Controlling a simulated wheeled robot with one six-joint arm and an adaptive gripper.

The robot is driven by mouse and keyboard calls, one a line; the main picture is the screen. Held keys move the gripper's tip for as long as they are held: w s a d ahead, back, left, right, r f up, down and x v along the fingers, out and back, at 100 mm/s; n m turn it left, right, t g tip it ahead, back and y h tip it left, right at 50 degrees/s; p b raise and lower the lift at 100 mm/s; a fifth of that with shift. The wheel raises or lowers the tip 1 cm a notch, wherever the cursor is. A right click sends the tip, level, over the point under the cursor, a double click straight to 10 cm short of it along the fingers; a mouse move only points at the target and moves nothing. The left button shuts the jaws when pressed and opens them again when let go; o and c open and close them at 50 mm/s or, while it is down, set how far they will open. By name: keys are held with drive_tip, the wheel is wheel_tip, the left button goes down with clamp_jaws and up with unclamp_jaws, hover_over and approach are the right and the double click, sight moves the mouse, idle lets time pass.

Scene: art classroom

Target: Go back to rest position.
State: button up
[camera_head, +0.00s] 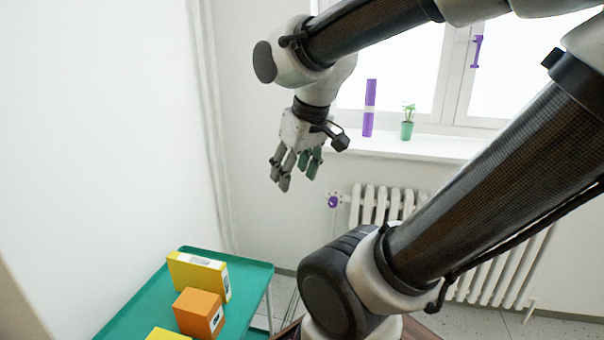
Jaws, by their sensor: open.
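My gripper (296,170) hangs from my raised arm in the upper middle of the view, fingers pointing down. Its fingers are apart and nothing is between them. It is in the air, above and to the right of a green table, and below the level of the window sill in the picture. My arm crosses the right side of the view and hides part of the window and radiator.
The green table (135,306) at lower left bears a yellow box (195,277), an orange box (199,312) and another yellow thing (166,334), cut off below. A purple cylinder (369,120) and potted plant (407,124) stand on the sill (440,148). A radiator (380,204) is below.

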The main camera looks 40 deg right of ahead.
drive_tip(key=shift+s+a+r+y, duration=0.1)
drive_tip(key=shift+s+a+r, duration=0.05)
drive_tip(key=shift+s, duration=0.45)
drive_tip(key=shift+s+a+r+y, duration=0.1)
drive_tip(key=shift+s+a, duration=0.1)
drive_tip(key=shift+s, duration=0.4)
drive_tip(key=shift+s+a+r+y, duration=0.1)
drive_tip(key=shift+s+a+r, duration=0.05)
drive_tip(key=shift+s, duration=0.45)
